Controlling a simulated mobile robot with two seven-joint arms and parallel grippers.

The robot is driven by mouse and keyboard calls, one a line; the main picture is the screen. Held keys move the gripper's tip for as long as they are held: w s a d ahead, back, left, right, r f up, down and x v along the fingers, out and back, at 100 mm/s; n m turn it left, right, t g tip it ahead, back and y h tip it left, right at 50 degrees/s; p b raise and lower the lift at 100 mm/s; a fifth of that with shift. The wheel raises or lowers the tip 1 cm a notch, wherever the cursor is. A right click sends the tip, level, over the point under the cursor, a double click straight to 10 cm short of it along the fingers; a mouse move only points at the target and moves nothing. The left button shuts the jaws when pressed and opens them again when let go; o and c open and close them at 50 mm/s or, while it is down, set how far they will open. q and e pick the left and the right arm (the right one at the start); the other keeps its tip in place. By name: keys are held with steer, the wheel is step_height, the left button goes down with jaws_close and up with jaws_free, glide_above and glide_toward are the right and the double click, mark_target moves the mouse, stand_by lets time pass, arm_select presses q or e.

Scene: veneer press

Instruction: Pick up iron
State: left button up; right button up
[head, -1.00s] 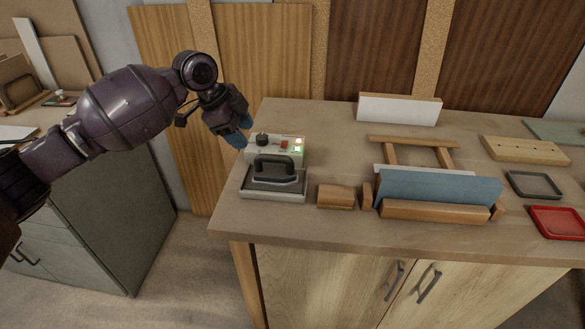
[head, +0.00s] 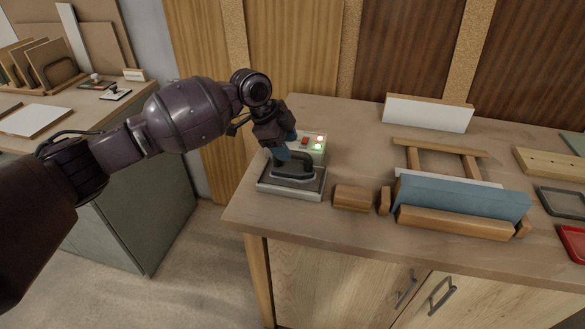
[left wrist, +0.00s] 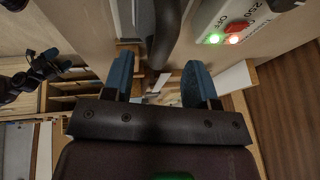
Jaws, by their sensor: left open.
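The iron (head: 296,174) has a black looped handle and a dark flat body. It sits level on a pale grey base at the left end of the workbench. My left gripper (head: 281,152), with blue fingers, is open at the iron's handle, overlapping its left part in the head view. In the left wrist view the dark handle (left wrist: 163,35) shows ahead, between the lines of the two open fingers (left wrist: 159,82). Contact cannot be told. A dark arm end, probably my right gripper (left wrist: 42,68), shows small at the left of the left wrist view.
A control box (head: 312,140) with a red switch and lit green lamp stands behind the iron. A wooden block (head: 354,197) and a blue panel in a wooden holder (head: 460,198) are to the right. Bare benchtop (head: 350,140) lies behind the block.

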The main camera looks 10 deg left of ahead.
mark_target(292, 151)
arm_select(q)
steer(key=x, duration=0.4)
steer(key=shift+w+d+f, duration=0.1)
steer(key=shift+d, duration=0.05)
steer(key=c, duration=0.9)
steer(key=shift+c, duration=0.3)
